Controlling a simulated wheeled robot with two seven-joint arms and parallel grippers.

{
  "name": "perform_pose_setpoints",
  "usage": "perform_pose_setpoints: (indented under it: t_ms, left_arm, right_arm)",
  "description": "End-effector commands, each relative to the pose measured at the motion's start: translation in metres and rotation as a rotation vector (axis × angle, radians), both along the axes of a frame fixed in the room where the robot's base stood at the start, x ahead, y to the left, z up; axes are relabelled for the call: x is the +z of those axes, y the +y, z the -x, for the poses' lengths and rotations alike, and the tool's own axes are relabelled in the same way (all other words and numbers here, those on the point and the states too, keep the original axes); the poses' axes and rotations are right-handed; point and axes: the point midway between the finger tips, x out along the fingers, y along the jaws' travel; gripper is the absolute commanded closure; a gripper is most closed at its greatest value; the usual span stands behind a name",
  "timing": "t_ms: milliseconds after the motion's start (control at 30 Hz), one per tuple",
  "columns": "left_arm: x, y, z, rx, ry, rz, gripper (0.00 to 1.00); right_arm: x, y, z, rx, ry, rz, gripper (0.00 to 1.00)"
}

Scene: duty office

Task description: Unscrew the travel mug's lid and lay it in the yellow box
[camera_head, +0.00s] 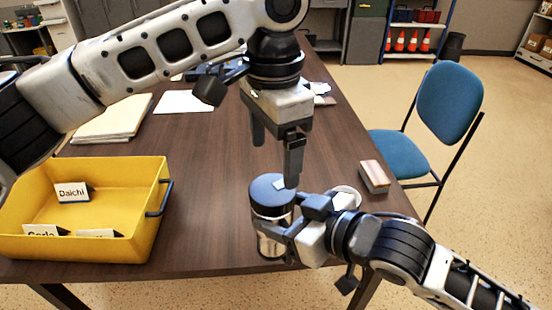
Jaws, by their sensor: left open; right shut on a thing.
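The travel mug (270,244) stands upright near the table's front edge, with a silver body and a dark blue-grey lid (268,191) on top. My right gripper (284,240) is shut on the mug's body from the right side. My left gripper (275,160) is open and points down just above the lid; one finger is over the lid's right rim, and I cannot tell if it touches. The yellow box (150,225) stands at the table's left front, with several name tags inside, one reading "Daichi" (72,192).
A round white-rimmed item (345,191) is partly hidden behind my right gripper. A small wood-topped block (374,175) lies at the table's right edge. Papers (112,120) lie at the back left. The table between box and mug is clear. A blue chair (447,105) stands right.

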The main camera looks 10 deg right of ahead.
Motion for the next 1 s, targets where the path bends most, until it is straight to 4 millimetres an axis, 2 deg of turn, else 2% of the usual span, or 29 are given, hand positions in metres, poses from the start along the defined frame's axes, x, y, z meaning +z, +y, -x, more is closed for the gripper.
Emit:
perform_pose_setpoints:
  t_ms: [133,400,600,967,1000]
  left_arm:
    - [-0.005,0.002,0.001,0.010,0.004,-0.003,0.15]
    - [-0.047,0.003,0.001,0.011,0.006,-0.003,0.15]
    - [-0.069,0.002,0.001,0.011,0.004,-0.003,0.15]
    - [-0.076,0.002,0.001,0.011,0.003,-0.002,0.15]
    - [-0.076,0.002,0.001,0.011,0.004,-0.002,0.21]
  right_arm:
    - [0.001,0.000,0.000,0.000,-0.004,-0.002,1.00]
    - [0.001,0.000,0.000,0.000,-0.004,-0.002,1.00]
    - [0.001,0.000,0.000,0.000,-0.004,-0.002,1.00]
    - [0.001,0.000,0.000,0.000,-0.004,-0.002,1.00]
    - [0.001,0.000,0.000,0.000,-0.004,-0.002,1.00]
